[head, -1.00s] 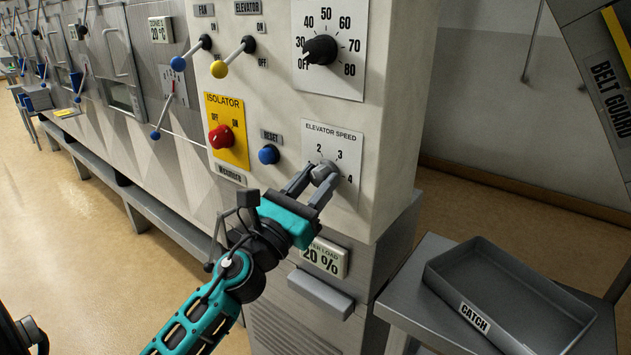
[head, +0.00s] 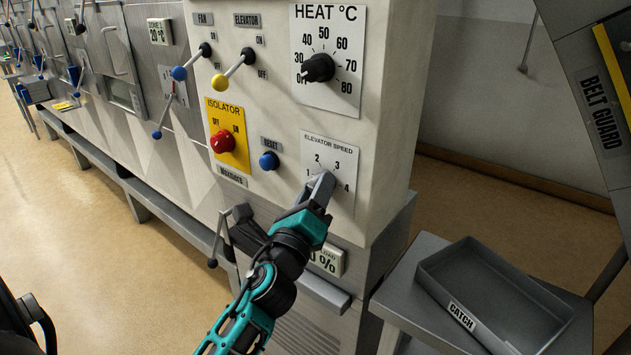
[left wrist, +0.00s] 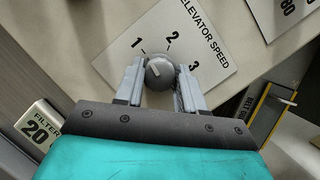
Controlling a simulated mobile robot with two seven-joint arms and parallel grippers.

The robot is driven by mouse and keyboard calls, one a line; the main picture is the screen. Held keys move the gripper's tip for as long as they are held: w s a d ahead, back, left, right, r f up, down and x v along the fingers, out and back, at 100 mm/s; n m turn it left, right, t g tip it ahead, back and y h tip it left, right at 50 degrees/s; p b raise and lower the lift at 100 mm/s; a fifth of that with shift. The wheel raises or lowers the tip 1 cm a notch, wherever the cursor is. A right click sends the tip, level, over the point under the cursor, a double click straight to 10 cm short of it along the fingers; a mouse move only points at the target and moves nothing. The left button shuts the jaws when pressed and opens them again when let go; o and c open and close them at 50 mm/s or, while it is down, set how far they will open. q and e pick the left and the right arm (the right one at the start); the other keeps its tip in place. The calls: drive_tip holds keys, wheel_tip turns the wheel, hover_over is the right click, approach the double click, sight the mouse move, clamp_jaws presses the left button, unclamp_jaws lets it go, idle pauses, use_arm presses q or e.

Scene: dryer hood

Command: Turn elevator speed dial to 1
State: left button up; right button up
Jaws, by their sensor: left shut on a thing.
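The elevator speed dial is a grey knob (left wrist: 160,72) on a white plate (head: 334,153) marked 1 to 4, low on the cream control panel. My left gripper (head: 321,187) is at this knob, with its wrist rolled so that the fingers overlap and mostly hide the knob in the head view. In the left wrist view the two grey fingers of my left gripper (left wrist: 160,80) stand on either side of the knob, shut on it. The 1, 2 and 3 show there; the 4 is hidden. I cannot tell surely which number the knob points to. My right gripper is out of view.
Above is the black heat dial (head: 318,68). To the left are the red isolator knob (head: 222,141), the blue reset button (head: 269,160) and the fan and elevator levers. A grey catch tray (head: 494,294) stands at the right. A filter load display (head: 327,260) is below.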

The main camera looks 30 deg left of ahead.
use_arm(q)
drive_tip(key=shift+n+g+y+p, duration=0.3)
drive_tip(key=shift+n+p, duration=0.35)
drive_tip(key=shift+n, duration=0.45)
drive_tip(key=o, duration=1)
drive_tip(key=shift+s, duration=0.1)
